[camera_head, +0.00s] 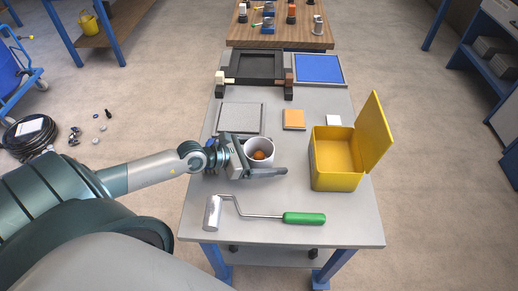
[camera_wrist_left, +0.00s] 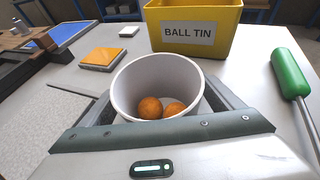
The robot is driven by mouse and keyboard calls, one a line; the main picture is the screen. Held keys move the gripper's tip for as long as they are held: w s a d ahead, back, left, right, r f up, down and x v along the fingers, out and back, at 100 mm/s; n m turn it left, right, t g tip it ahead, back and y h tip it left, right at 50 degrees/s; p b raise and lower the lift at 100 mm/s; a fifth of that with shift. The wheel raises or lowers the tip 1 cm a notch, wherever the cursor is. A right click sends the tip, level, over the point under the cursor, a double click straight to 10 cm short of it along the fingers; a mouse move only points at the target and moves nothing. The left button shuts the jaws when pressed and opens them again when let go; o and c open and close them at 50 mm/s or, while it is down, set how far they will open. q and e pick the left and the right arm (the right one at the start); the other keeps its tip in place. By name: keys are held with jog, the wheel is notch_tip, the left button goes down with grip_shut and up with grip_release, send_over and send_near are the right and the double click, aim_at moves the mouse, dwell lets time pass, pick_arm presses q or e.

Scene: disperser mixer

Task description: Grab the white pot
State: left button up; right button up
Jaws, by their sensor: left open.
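The white pot (camera_head: 266,143) stands on the grey table, and two orange-brown balls lie inside it. It fills the middle of the left wrist view (camera_wrist_left: 128,88). My left gripper (camera_head: 263,156) is low over the table at the pot, with its jaws open. In the left wrist view one finger reaches along each side of the pot. The near finger shows in front of the pot in the head view; the far one is mostly hidden there. I cannot tell whether either finger touches the pot. My right gripper is not in view.
An open yellow tin (camera_head: 336,181) labelled "BALL TIN" stands right of the pot. A green-handled roller (camera_head: 304,218) lies in front. An orange pad (camera_head: 293,119), a grey plate (camera_head: 239,117), a black tray (camera_head: 257,67) and a blue panel (camera_head: 319,69) lie farther back.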

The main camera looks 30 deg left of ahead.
pick_arm(q)
jog(key=shift+w, duration=0.1)
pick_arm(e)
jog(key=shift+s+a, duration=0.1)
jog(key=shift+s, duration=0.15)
pick_arm(q)
jog(key=c, duration=1.2)
jog(key=shift+o, duration=0.2)
jog(key=shift+r, duration=0.4)
notch_tip(320, 180, up, 9)
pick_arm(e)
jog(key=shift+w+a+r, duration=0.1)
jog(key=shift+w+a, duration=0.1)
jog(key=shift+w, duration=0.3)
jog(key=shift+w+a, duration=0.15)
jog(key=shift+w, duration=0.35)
